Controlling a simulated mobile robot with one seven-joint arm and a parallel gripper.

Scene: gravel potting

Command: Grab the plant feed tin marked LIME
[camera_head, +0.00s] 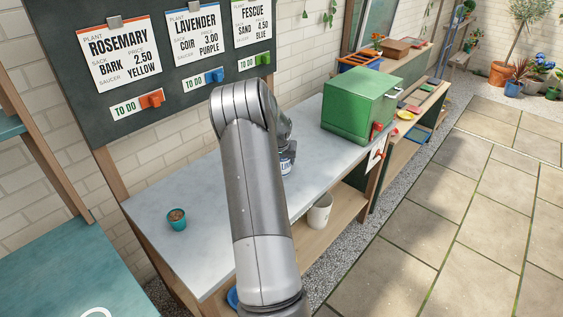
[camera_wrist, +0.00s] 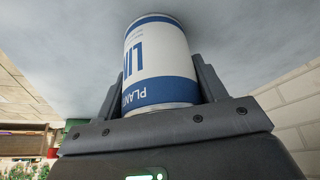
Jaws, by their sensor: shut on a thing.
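The plant feed tin (camera_wrist: 160,60) is white with blue bands, and its label shows "PLAN" and "LIM" in the wrist view. My gripper (camera_wrist: 157,88) is shut on it, one finger on each side. In the head view only a sliver of the tin (camera_head: 287,167) shows beside my arm, at the worktop (camera_head: 200,205). My arm hides most of the gripper and tin there. I cannot tell whether the tin touches the worktop.
A green box (camera_head: 352,110) stands to the right on the worktop. A small teal pot (camera_head: 176,220) stands at the left. A white pot (camera_head: 320,212) is on the shelf below. A board with plant cards (camera_head: 120,50) rises behind. The worktop's left part is mostly clear.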

